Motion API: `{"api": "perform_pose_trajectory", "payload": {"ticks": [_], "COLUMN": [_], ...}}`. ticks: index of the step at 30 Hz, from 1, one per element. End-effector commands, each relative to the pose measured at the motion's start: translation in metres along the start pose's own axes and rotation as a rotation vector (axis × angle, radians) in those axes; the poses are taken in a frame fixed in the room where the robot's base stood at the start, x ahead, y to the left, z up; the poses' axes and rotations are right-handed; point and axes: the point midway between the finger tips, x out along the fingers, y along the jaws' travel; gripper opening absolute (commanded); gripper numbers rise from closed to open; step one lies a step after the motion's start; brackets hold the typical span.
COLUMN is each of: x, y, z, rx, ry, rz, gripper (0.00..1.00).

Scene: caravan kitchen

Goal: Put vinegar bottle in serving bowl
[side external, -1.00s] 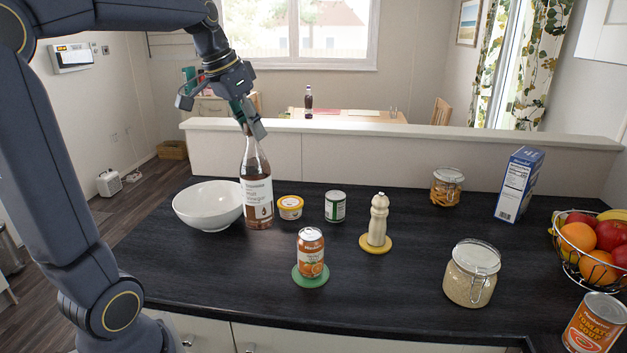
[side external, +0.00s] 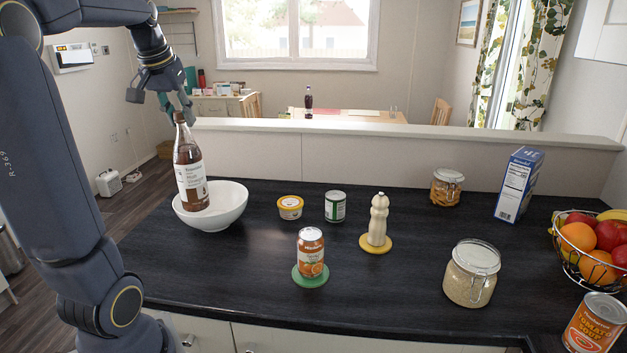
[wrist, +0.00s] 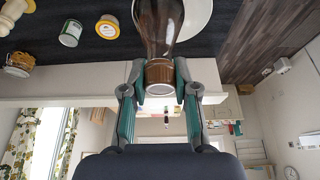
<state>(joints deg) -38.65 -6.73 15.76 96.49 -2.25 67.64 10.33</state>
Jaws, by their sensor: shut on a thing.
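The vinegar bottle (side external: 190,172), dark brown with a white label, hangs nearly upright, slightly tilted, at the serving bowl. My gripper (side external: 177,112) is shut on its capped neck from above. In the wrist view my gripper (wrist: 160,82) has its fingers on both sides of the brown cap of the bottle (wrist: 160,25). The white serving bowl (side external: 232,208) stands on the dark counter. The bottle's base overlaps the bowl's left inside; I cannot tell whether it touches the bowl. Part of the bowl (wrist: 197,15) shows behind the bottle in the wrist view.
Right of the bowl are a yellow tub (side external: 290,207), a green can (side external: 335,206), an orange can (side external: 311,251) on a green coaster and a pepper mill (side external: 378,220). A low ledge (side external: 400,128) runs behind the counter. The front left counter is clear.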

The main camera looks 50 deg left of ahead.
Motion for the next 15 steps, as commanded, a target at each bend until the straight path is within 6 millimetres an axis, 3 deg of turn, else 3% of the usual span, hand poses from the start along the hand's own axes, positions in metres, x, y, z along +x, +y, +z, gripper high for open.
{"api": "perform_pose_trajectory", "payload": {"ticks": [3,8,15], "x": [-0.002,0.0,0.027], "y": [-0.017,-0.028,-0.03], "z": [0.001,0.0,-0.024], "rx": [-0.041,-0.067,-0.068], "ry": [0.005,0.003,0.0], "rz": [-0.02,-0.031,-0.033], "gripper": [0.0,0.0,0.0]}}
